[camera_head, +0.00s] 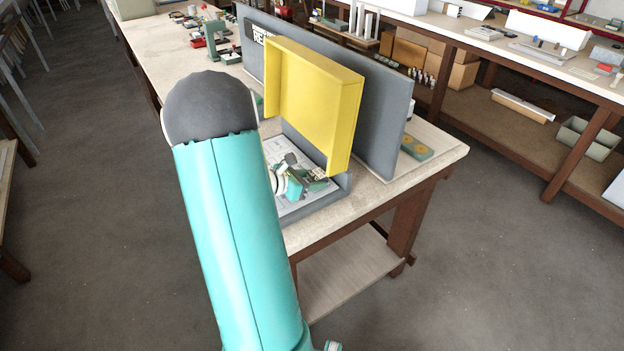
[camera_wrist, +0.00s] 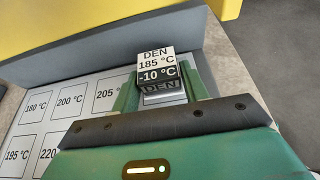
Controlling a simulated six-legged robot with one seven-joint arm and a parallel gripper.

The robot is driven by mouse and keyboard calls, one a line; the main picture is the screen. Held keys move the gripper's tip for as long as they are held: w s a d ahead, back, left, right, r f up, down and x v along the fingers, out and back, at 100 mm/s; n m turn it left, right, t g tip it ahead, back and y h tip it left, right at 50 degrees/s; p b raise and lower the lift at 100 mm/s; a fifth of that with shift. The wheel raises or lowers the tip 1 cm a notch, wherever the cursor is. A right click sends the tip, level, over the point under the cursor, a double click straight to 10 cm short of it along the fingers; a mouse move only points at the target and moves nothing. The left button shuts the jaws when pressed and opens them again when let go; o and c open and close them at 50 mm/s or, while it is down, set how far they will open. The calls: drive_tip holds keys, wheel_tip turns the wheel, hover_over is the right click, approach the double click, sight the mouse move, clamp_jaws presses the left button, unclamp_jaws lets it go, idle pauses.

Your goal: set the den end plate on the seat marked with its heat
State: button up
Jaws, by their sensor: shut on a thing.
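The den end plate (camera_wrist: 157,65) is a small block with a white label reading DEN, 185 °C, and a black band reading -10 °C. A dark edge below also reads DEN. My gripper (camera_wrist: 161,92) is shut on it, one green finger on each side. Below lies a white sheet (camera_wrist: 84,97) with boxed seats marked 180, 200, 205, 195 and 220 °C; the last is partly cut off. The plate and fingers hide the sheet's right part. In the head view my gripper (camera_head: 300,183) is low over the sheet, and my arm hides much of it.
A yellow hood (camera_head: 315,95) overhangs the sheet, with a grey upright panel (camera_head: 385,115) behind it. A grey rim (camera_head: 345,184) borders the sheet. Clutter (camera_head: 205,30) stands farther back on the bench. A long shelved bench (camera_head: 520,75) runs along the right.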

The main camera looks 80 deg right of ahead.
drive_tip(key=shift+f, duration=0.15)
drive_tip(key=o, duration=1.1)
drive_tip(key=shift+c, duration=0.2)
drive_tip(key=shift+r, duration=0.25)
drive_tip(key=v, duration=1.2)
